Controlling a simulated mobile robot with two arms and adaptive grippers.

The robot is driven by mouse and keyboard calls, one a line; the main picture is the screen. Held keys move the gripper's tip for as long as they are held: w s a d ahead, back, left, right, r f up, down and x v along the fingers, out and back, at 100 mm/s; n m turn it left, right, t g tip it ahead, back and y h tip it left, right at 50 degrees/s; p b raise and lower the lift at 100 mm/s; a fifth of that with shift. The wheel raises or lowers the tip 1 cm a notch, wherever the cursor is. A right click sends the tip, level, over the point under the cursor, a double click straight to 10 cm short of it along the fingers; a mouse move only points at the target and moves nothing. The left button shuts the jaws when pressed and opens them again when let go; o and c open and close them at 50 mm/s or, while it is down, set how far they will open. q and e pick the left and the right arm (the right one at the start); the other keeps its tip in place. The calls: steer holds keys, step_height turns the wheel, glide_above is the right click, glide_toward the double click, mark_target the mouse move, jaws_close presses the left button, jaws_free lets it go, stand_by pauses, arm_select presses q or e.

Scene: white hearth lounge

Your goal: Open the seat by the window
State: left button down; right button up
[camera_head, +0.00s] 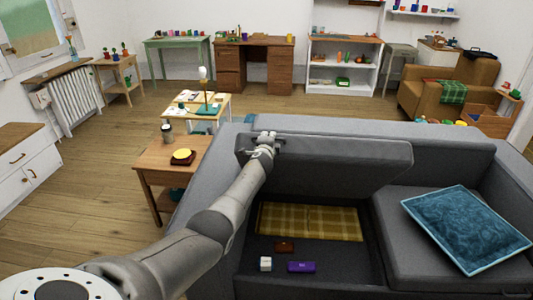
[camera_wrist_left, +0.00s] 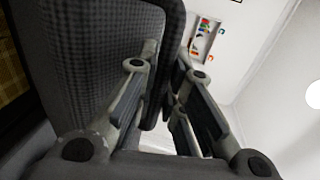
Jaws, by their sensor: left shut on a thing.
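The grey sofa has a seat (camera_head: 340,165) by the left side, tilted up and open, with a storage space (camera_head: 345,265) under it. My left gripper (camera_head: 265,143) is at the upper left of the raised seat. In the left wrist view, the fingers (camera_wrist_left: 168,72) are closed around the edge of the grey seat (camera_wrist_left: 85,60). Inside the space lie a yellow plaid blanket (camera_head: 310,221), a small brown thing (camera_head: 284,247), a white cube (camera_head: 266,264) and a purple box (camera_head: 301,267). My right gripper is not in view.
The other seat (camera_head: 400,265) is down and carries a blue cushion (camera_head: 466,229). A wooden side table (camera_head: 150,157) stands left of the sofa. A low table (camera_head: 222,103) with a lamp is behind it. Wooden floor (camera_head: 90,200) is clear at the left.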

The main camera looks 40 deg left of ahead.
arm_select(q)
steer(key=shift+w+a+r+b, duration=0.25)
steer(key=shift+w+r, duration=0.3)
steer(key=shift+w, duration=0.05)
steer(key=shift+w+a+r+b, duration=0.2)
steer(key=shift+w+r, duration=0.3)
steer(key=shift+w, duration=0.05)
steer(key=c, duration=1.5)
jaws_free()
steer(key=shift+s, duration=0.1)
steer(key=shift+r, duration=0.1)
